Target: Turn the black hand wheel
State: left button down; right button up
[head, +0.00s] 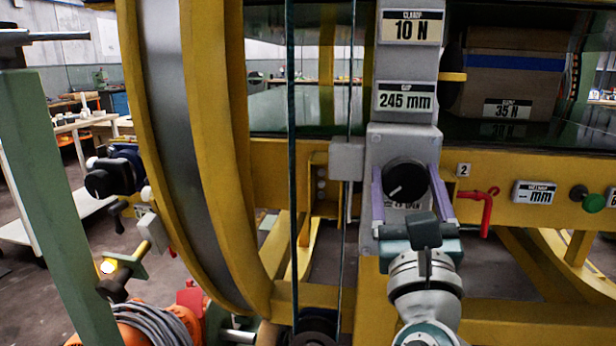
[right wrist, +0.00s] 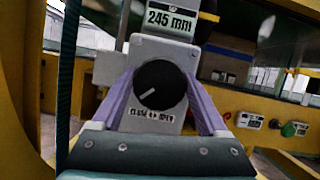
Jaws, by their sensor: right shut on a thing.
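The black hand wheel (head: 405,183) is a round dial on the front of a grey box (head: 392,137). Its white mark points to the lower left. It also shows in the right wrist view (right wrist: 160,84), above a label reading CLOSE and OPEN. My right gripper (head: 407,174) reaches up from below, with one purple finger on each side of the wheel. It is shut on the wheel; the exact contact at the rim is hard to see. The fingers also flank the wheel in the right wrist view (right wrist: 158,82). My left gripper is not in view.
Plates above the wheel read 10 N (head: 411,28) and 245 mm (head: 405,98). A red handle (head: 487,207) and a green button (head: 594,202) are at the right. A large yellow ring (head: 215,130) and a dark vertical cable (head: 291,130) stand at the left.

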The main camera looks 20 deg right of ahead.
jog(key=shift+f+m+h+b, duration=0.2)
jog(key=shift+m+h+b, duration=0.4)
jog(key=shift+m+b, duration=0.65)
jog(key=m+g+h+b, duration=0.1)
jog(key=m, duration=0.1)
jog(key=m+g+b, duration=0.1)
jog(key=m, duration=0.1)
jog(key=shift+h, duration=0.4)
jog(key=m+g+h+b, duration=0.1)
jog(key=m+b, duration=0.1)
jog(key=m, duration=0.2)
jog(key=shift+g, duration=0.3)
jog(key=m+g+b, duration=0.1)
jog(key=m, duration=0.2)
jog(key=shift+m+h+b, duration=0.3)
jog(key=shift+m+h, duration=0.05)
jog(key=shift+h, duration=0.05)
jog(key=m+g, duration=0.1)
jog(key=m, duration=0.1)
jog(key=m+g+b, duration=0.1)
jog(key=m, duration=0.2)
jog(key=shift+r+g, duration=0.15)
jog(key=shift+g, duration=0.25)
jog(key=shift+m+g+y+b, duration=0.4)
jog(key=shift+m+g, duration=0.4)
jog(key=shift+m, duration=1.7)
jog(key=o, duration=1.3)
jog(key=shift+c, duration=0.2)
